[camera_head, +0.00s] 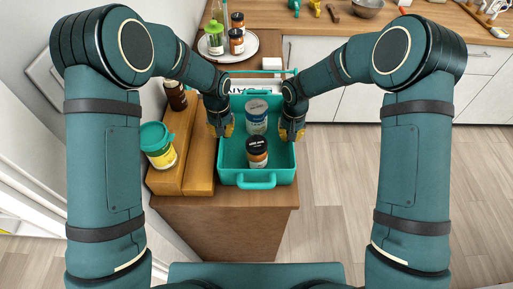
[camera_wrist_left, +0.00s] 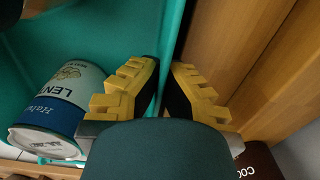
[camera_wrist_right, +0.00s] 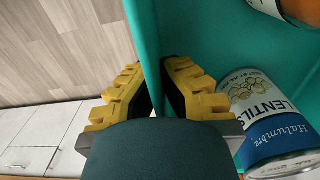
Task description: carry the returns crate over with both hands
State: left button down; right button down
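The teal returns crate (camera_head: 233,152) sits over the brown wooden cabinet top, its handle towards me; I cannot tell if it touches the wood. Inside stand a blue-and-white lentils can (camera_head: 256,118) and a dark-lidded jar (camera_head: 257,153). My left gripper (camera_head: 221,124) is shut on the crate's left wall, one finger on each side, as the left wrist view (camera_wrist_left: 165,85) shows. My right gripper (camera_head: 291,129) is shut likewise on the right wall, seen in the right wrist view (camera_wrist_right: 153,85). The lentils can shows in the left wrist view (camera_wrist_left: 62,110) and right wrist view (camera_wrist_right: 265,120).
A plate (camera_head: 228,50) with jars stands behind. Open floor (camera_head: 340,180) lies to the right, below white cabinets (camera_head: 340,105).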

pick_arm(q)
jog(key=c, duration=1.6)
grip_release()
jog(key=shift+f, duration=0.15)
pick_arm(e)
jog(key=c, duration=1.6)
grip_release()
jog(key=shift+f, duration=0.2)
pick_arm(q)
jog(key=o, duration=0.5)
jog(key=shift+c, duration=0.2)
pick_arm(e)
jog(key=o, duration=0.5)
jog(key=shift+r, duration=0.1)
jog(key=shift+c, duration=0.2)
pick_arm(q)
notch_tip(320, 180, up, 12)
pick_arm(e)
notch_tip(320, 180, up, 12)
jog(key=shift+r, duration=0.1)
pick_arm(q)
jog(key=shift+s, duration=0.1)
pick_arm(e)
jog(key=shift+s, duration=0.1)
